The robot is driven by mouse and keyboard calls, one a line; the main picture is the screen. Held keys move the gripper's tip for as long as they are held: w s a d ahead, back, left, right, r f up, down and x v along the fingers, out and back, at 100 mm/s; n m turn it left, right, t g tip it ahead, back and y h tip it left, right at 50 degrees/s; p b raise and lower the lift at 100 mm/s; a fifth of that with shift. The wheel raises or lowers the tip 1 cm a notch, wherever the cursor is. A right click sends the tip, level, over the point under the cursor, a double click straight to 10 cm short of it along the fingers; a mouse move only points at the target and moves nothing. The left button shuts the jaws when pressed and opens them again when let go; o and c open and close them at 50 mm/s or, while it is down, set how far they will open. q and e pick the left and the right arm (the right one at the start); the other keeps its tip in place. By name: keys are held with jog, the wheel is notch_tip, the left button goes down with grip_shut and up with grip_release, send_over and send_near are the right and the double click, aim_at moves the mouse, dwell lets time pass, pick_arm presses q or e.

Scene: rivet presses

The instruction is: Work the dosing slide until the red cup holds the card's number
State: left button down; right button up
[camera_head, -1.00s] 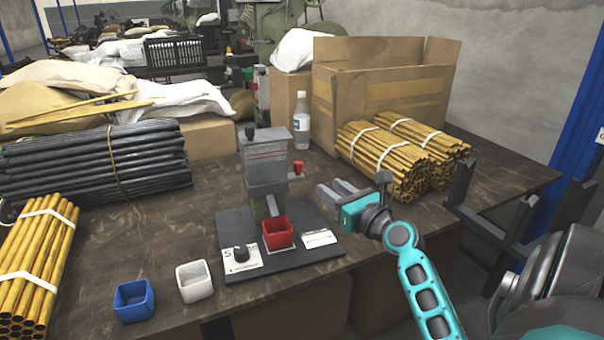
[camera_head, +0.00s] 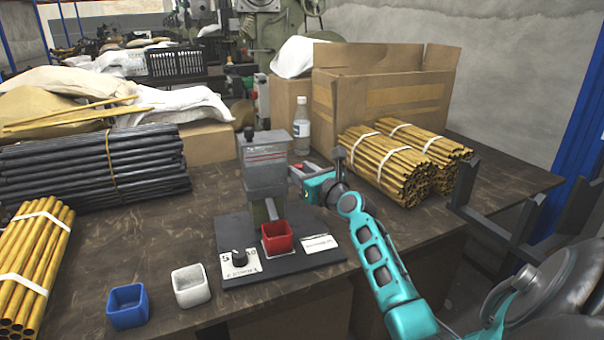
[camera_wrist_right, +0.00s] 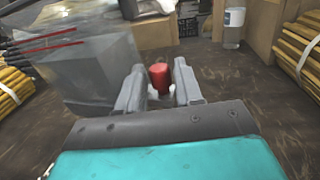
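The dosing machine (camera_head: 265,172) is a grey hopper with red lines on a dark base plate. The red cup (camera_head: 277,236) stands on the plate under its spout; its contents are not clear. A white card (camera_head: 318,243) lies to the right of the cup, its writing too small to read. A dial (camera_head: 239,257) with a label is at the front left of the plate. My right gripper (camera_head: 302,172) is at the machine's right side. In the right wrist view, its fingers are open on either side of the red slide knob (camera_wrist_right: 159,77). My left gripper is not in view.
A blue cup (camera_head: 128,306) and a white cup (camera_head: 191,286) stand at the table's front edge. A bottle (camera_head: 301,130), a cardboard box (camera_head: 380,95) and yellow tube bundles (camera_head: 405,160) stand behind and right. Dark tubes (camera_head: 90,165) lie left.

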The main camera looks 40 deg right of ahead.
jog(key=shift+c, duration=0.4)
grip_shut()
jog(key=d, duration=0.1)
jog(key=s+d, duration=0.1)
jog(key=d, duration=0.1)
jog(key=shift+s+d+b, duration=0.3)
